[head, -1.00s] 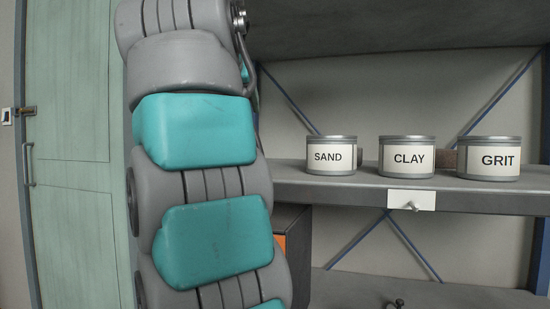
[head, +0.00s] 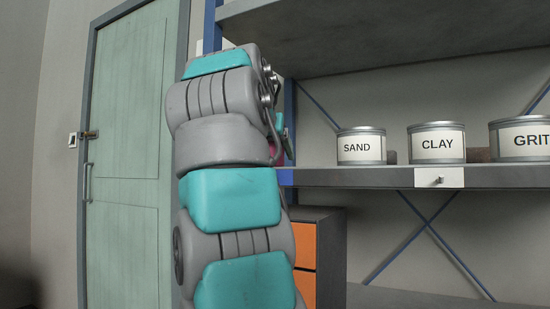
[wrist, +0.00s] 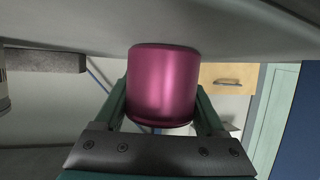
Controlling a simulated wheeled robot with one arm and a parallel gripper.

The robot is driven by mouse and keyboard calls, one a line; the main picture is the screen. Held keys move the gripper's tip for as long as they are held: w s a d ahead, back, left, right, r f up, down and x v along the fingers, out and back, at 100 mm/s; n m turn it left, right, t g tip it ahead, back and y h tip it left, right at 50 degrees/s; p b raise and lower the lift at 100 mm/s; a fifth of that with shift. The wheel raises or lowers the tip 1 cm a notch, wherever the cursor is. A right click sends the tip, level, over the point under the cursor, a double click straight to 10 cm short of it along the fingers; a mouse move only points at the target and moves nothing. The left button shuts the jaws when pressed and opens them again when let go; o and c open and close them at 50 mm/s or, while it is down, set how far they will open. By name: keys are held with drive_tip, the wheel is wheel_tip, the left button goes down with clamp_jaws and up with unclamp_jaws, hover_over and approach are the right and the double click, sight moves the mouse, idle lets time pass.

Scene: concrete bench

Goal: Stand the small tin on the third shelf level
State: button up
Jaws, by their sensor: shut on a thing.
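The small tin is a plain, shiny magenta cylinder (wrist: 163,85) in the wrist view. My gripper (wrist: 160,112) is shut on it, with a green finger on each side. In the wrist view one end of the tin is close against a broad grey surface; I cannot tell whether they touch. In the head view only a sliver of pink (head: 273,150) shows behind my arm, near the left end of the middle visible shelf (head: 380,178). My gripper is mostly hidden there.
Tins labelled SAND (head: 361,147), CLAY (head: 436,144) and GRIT (head: 520,140) stand along that shelf, with brownish blocks behind. An orange-fronted cabinet (head: 305,245) stands below. A green door (head: 125,150) is at left.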

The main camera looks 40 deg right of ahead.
drive_tip(key=shift+f, duration=0.15)
drive_tip(key=o, duration=1.5)
drive_tip(key=shift+r, duration=0.2)
drive_tip(key=shift+s+a+r, duration=0.1)
drive_tip(key=shift+a, duration=0.05)
drive_tip(key=p+v, duration=0.2)
drive_tip(key=v, duration=0.9)
drive_tip(key=shift+s+a, duration=0.15)
drive_tip(key=shift+a, duration=0.1)
